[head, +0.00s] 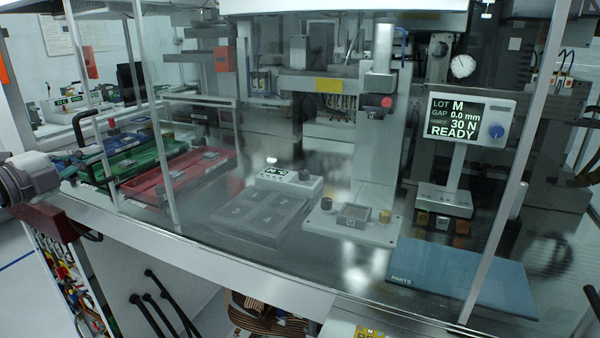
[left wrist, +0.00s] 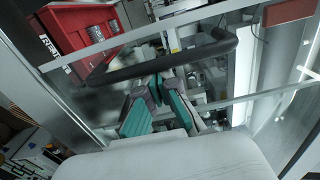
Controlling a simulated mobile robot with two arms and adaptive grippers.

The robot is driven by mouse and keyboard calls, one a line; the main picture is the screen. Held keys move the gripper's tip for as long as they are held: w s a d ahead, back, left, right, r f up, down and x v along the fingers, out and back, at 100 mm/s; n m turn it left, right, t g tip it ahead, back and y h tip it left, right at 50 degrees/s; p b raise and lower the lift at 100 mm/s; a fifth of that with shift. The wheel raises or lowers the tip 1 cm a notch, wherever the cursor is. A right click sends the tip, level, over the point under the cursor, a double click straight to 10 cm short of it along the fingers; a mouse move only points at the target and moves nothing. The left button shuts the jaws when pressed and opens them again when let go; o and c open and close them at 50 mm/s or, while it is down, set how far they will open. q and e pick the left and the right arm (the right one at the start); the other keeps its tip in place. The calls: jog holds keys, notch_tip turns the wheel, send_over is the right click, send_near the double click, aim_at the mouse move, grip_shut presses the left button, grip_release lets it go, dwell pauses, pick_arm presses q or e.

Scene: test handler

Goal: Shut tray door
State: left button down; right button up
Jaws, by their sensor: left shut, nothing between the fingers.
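The tray door (head: 172,140) appears as a clear, metal-framed panel at the left of the enclosure. I cannot tell how far open it stands. Its black handle (head: 97,128) is on the left side. My left gripper (head: 32,178) is at the left edge of the head view, left of the handle and apart from it. In the left wrist view the black handle bar (left wrist: 165,62) crosses just beyond my gripper (left wrist: 160,93), whose teal-padded fingers are shut and empty. I cannot tell whether they touch the bar. My right gripper does not show.
Behind the glass lie a blue tray (head: 76,162), a green tray (head: 128,160) and a red tray (head: 150,184). A display (head: 468,118) reads READY. A blue parts mat (head: 465,280) lies at right.

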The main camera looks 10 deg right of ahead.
pick_arm(q)
jog(key=w+a+b, duration=0.1)
jog(key=w+a, duration=0.4)
jog(key=a, duration=0.2)
jog(key=shift+w+a, duration=0.15)
jog(key=shift+w, duration=0.15)
jog(key=shift+b, duration=0.3)
